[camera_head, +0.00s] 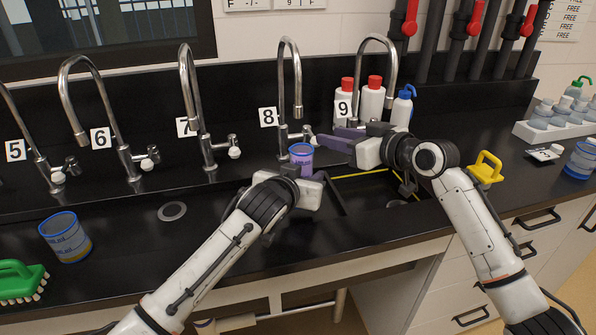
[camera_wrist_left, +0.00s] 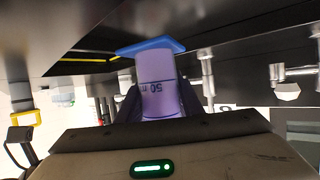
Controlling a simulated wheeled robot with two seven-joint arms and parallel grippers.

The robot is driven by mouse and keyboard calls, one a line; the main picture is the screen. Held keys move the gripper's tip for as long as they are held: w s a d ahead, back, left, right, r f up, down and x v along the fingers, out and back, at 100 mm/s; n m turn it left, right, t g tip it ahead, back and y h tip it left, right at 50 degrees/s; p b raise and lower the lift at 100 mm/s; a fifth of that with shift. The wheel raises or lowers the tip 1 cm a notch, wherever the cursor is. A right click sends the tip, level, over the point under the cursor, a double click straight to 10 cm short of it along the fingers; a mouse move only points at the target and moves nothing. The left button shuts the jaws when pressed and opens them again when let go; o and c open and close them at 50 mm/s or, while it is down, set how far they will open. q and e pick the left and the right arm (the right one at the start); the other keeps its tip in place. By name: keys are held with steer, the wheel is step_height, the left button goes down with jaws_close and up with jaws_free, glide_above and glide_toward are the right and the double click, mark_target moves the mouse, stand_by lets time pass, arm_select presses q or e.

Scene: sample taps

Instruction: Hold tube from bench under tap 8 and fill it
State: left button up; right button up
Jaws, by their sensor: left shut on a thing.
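My left gripper (camera_head: 299,174) is shut on a tube (camera_head: 301,153) with a blue rim and a purple-looking body, held upright. No water stream shows, and I cannot tell the fill level. My right gripper (camera_head: 334,138) has its fingers apart, close to tap 8's small side handle; I cannot tell whether they touch it.
Tap 9 (camera_head: 391,62) and red-capped white bottles (camera_head: 372,103) stand behind my right gripper. A blue-rimmed beaker (camera_head: 66,238) and green brush (camera_head: 20,282) are at the left. A yellow-handled item (camera_head: 487,167) and a bottle rack (camera_head: 557,131) are at the right. A sink opening lies below the taps.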

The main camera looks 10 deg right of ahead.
arm_select(q)
steer(key=s+p, duration=0.1)
steer(key=s, duration=0.1)
steer(key=s+p, duration=0.1)
steer(key=s, duration=0.1)
steer(key=shift+d+r+p, duration=0.1)
steer(key=shift+r+p, duration=0.1)
steer(key=shift+p, duration=0.2)
steer(key=shift+s+p, duration=0.6)
steer(key=shift+s, duration=0.65)
steer(key=shift+s+f, duration=0.2)
steer(key=shift+s, duration=0.95)
steer(key=shift+s, duration=0.1)
